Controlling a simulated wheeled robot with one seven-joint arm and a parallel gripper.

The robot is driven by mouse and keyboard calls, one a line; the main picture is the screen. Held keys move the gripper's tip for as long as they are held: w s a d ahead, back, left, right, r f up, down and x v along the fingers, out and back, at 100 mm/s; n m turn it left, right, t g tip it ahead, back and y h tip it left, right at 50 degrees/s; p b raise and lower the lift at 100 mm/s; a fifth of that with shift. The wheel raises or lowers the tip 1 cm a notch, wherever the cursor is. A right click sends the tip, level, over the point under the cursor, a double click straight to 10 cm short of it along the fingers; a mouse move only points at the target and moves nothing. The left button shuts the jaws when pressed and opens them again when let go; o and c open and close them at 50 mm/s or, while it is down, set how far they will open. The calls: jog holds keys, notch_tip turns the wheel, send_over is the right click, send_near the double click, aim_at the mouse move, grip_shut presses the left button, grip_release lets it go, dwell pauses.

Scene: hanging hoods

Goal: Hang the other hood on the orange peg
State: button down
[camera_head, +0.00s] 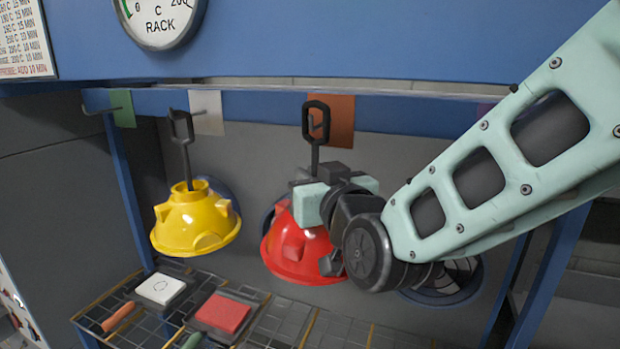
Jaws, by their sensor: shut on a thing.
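The red hood (290,246) is upright below the rail, with its dark stem and loop handle (315,122) rising above it. My gripper (322,190) is shut on the red hood near the base of its stem and hides part of its top and right side. The loop is in front of the left part of the orange plate (342,120). A bit of the orange peg seems to show within the loop; I cannot tell whether the loop rests on it. The yellow hood (195,222) hangs by its loop at the peg of the white plate (208,112).
A green plate (122,108) with an empty peg is at the left of the blue rail. Below are a dark grid bench (275,322), a white pad (160,288) and a red pad (222,313). A gauge (160,22) is above. My arm covers the right side.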

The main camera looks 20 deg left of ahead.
jog(key=shift+f+b, duration=1.1)
jog(key=shift+b, duration=0.05)
dwell(0.4)
jog(key=c, duration=1.5)
grip_release()
jog(key=shift+o, duration=0.2)
